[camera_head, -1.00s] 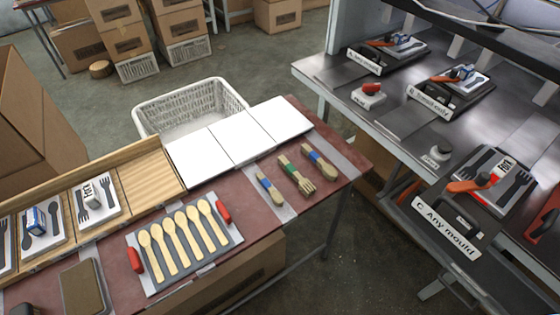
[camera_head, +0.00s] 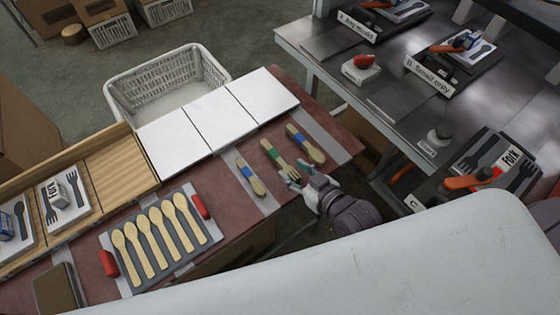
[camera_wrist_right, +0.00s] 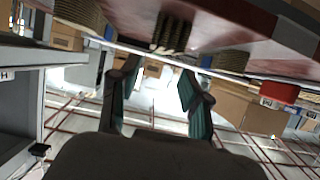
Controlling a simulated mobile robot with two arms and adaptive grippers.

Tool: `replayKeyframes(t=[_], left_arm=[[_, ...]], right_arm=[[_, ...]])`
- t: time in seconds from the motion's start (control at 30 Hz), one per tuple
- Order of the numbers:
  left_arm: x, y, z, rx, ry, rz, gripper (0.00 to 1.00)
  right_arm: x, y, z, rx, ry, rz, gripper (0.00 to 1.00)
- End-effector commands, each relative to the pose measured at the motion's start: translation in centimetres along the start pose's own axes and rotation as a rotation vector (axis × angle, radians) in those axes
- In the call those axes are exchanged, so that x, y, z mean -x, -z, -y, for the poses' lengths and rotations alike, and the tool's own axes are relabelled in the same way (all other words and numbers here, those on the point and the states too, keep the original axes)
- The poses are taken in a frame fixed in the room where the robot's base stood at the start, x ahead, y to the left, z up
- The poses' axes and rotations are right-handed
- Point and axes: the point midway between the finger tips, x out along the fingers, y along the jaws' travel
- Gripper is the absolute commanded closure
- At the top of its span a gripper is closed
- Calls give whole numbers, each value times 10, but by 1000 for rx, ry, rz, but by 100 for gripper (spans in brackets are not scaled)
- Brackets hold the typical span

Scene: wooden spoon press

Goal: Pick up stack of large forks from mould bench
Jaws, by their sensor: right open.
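The stack of large forks (camera_head: 278,158) has a green band and lies on a pale strip of the red bench, between two blue-banded utensil stacks. In the right wrist view the ends of the fork stack (camera_wrist_right: 173,34) show at the bench edge, ahead of the fingers. My right gripper (camera_head: 294,180) is at the bench's front edge by the tine end of the forks. In the right wrist view its fingers (camera_wrist_right: 160,78) are spread apart with nothing between them. Whether they touch the forks cannot be told. My left gripper is not in view.
Blue-banded stacks lie left (camera_head: 250,178) and right (camera_head: 305,144) of the forks. A grey mould with red handles (camera_head: 163,240) holds several wooden spoons. White panels (camera_head: 219,117) lie behind. A steel bench (camera_head: 385,85) stands right, across a gap. My pale arm covers the lower right.

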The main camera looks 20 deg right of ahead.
Motion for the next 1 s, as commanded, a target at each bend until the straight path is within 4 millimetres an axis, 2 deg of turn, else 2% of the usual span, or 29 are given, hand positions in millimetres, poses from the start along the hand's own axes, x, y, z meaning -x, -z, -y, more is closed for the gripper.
replayKeyframes(t=[0.1,0.27,0.6,0.87,1.0], left_arm=[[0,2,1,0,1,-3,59],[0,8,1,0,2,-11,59],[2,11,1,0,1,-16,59],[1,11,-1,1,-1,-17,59],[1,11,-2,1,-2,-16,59]], right_arm=[[-15,0,0,-1,0,0,53],[-25,-1,0,-1,1,1,53],[-69,-8,-1,0,0,0,53],[-72,-9,-1,1,0,1,53],[-72,-9,-1,1,0,1,73]])
